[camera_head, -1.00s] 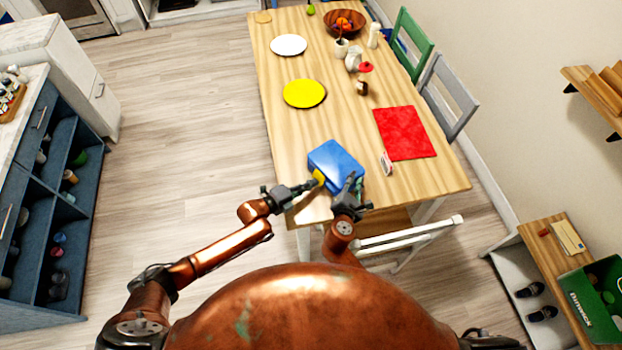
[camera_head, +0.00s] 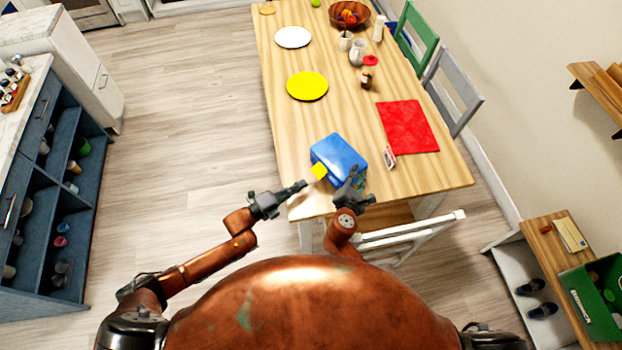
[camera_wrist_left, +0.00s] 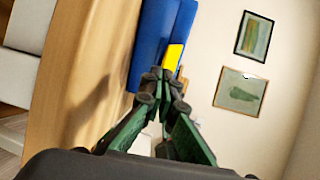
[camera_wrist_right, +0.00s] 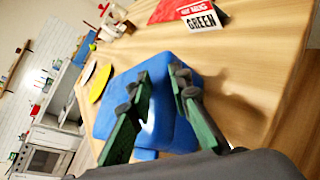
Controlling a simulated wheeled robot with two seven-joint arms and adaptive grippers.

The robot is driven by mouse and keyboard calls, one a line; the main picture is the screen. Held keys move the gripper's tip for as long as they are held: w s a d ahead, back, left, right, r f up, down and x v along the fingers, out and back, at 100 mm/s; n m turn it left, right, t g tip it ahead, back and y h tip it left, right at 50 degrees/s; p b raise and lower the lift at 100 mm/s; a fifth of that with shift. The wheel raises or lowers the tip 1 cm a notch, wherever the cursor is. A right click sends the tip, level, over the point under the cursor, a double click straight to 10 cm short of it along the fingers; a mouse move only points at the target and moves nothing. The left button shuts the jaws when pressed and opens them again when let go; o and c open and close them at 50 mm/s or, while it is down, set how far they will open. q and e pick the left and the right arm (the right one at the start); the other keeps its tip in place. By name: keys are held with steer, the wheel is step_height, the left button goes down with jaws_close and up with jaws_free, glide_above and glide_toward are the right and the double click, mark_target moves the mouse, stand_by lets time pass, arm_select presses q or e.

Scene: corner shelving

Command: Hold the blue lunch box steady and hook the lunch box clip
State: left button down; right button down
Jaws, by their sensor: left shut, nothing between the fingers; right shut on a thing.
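The blue lunch box (camera_head: 337,156) sits near the front end of the wooden table. Its yellow clip (camera_head: 319,171) is on the side facing my left gripper; in the left wrist view the clip (camera_wrist_left: 173,58) sticks out from the blue side (camera_wrist_left: 150,45), just past the fingertips. My left gripper (camera_head: 302,185) is shut and empty, a little short of the clip in the head view. My right gripper (camera_head: 356,178) is at the box's near right side. In the right wrist view its fingers (camera_wrist_right: 158,78) lie over the box (camera_wrist_right: 170,118), shut on it; the exact contact is partly hidden.
Yellow (camera_head: 307,86) and white (camera_head: 293,37) plates are farther back. A white chair (camera_head: 410,236) stands at the table's near end.

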arm_select(q)
steer(key=v, duration=0.7)
steer(key=shift+r, duration=0.25)
steer(key=c, duration=2.7)
jaws_free()
